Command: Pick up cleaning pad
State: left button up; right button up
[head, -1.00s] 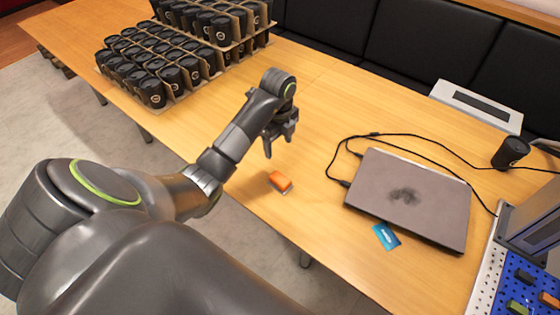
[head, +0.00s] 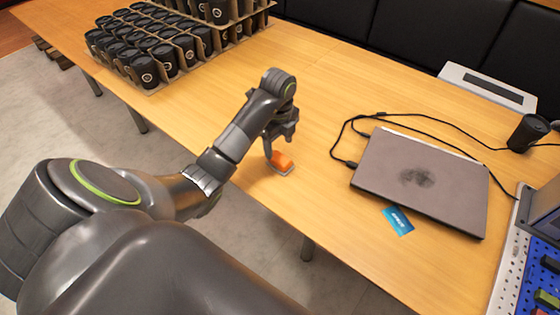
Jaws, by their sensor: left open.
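The cleaning pad (head: 283,161) is a small orange block with a pale underside. It lies on the wooden table near its front edge. My left gripper (head: 279,150) reaches down over the pad from behind it, with its fingers pointing down. One finger shows at the pad's left side; the other finger is largely hidden or hard to make out. The jaws are open, and I cannot tell whether a finger touches the pad. My right gripper is not in view.
A closed laptop (head: 421,187) with a dark smudge lies to the right, with a black cable beside it and a blue card (head: 398,221) in front. Black cups (head: 160,45) in cardboard trays stand at the back left. A blue pegboard (head: 535,280) is at the lower right.

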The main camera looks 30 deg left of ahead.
aim_at(280, 158)
pick_arm(q)
jog(key=shift+f+b, duration=0.95)
jog(key=shift+f, duration=0.4)
jog(key=f+b, duration=0.2)
jog(key=f, duration=0.1)
jog(key=shift+w+d+f, duration=0.1)
jog(key=shift+d+f, duration=0.1)
jog(key=shift+f, duration=0.4)
jog(key=c, duration=0.9)
jog(key=shift+r, duration=0.2)
jog(key=shift+r, duration=0.3)
notch_tip(280, 158, up, 2)
jog(key=shift+a+r+p, duration=0.1)
jog(key=shift+r+p, duration=0.05)
jog(key=shift+p, duration=0.25)
notch_tip(280, 158, up, 7)
jog(key=p, duration=0.7)
